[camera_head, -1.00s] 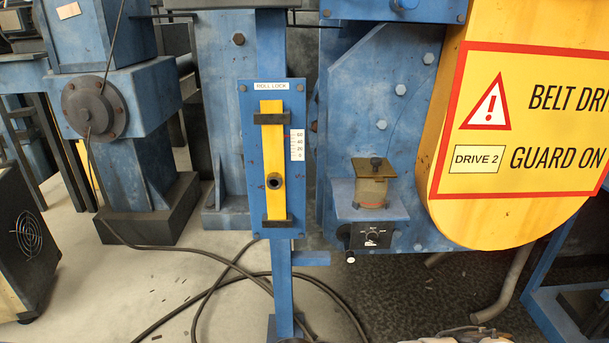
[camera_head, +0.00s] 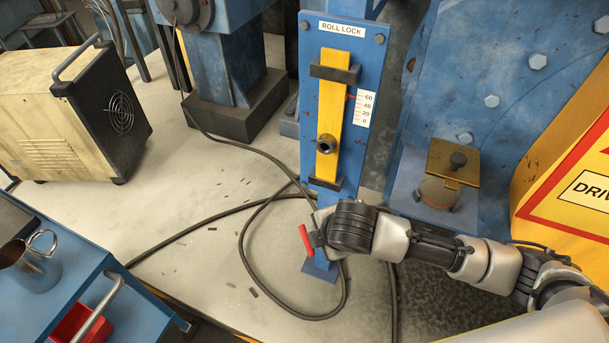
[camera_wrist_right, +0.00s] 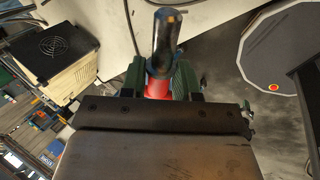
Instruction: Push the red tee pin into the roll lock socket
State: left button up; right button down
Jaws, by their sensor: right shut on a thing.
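The blue roll lock panel (camera_head: 312,85) stands upright on a post, with a yellow bar (camera_head: 331,95) on its face. My left gripper is out of view.
A blue cart (camera_head: 105,290) with a metal mug (camera_head: 33,262) and a red bin (camera_head: 78,325) is at lower left. A beige machine (camera_head: 65,125) stands behind it. Black cables (camera_head: 245,235) lie on the floor. A brass-topped fixture (camera_head: 450,165) is right of the panel.

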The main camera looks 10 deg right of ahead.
jog(key=w+a+r+n+g+y+p, duration=0.1)
jog(key=w+r+n+y+p, duration=0.1)
jog(key=r+n+y, duration=0.1)
jog(key=w+a+r+n+g+y+p, duration=0.1)
jog(key=w+a+r+n+y+p, duration=0.1)
jog(key=r+n, duration=0.4)
jog(key=shift+w+r+n+y, duration=0.3)
jog(key=shift+w+r+y, duration=0.15)
jog(key=shift+r, duration=0.15)
jog(key=shift+w+d+b, duration=0.3)
jog(key=shift+w+d, duration=0.25)
jog(key=shift+w, duration=0.25)
jog(key=shift+w+d+b, duration=0.25)
jog(key=shift+w+d, duration=0.25)
jog(key=shift+w, duration=0.3)
jog(key=shift+w+d+b, duration=0.3)
jog(key=shift+w+d, duration=0.25)
jog(key=shift+w, duration=0.25)
jog(key=shift+w+d, duration=0.1)
jog(key=shift+w, duration=0.1)
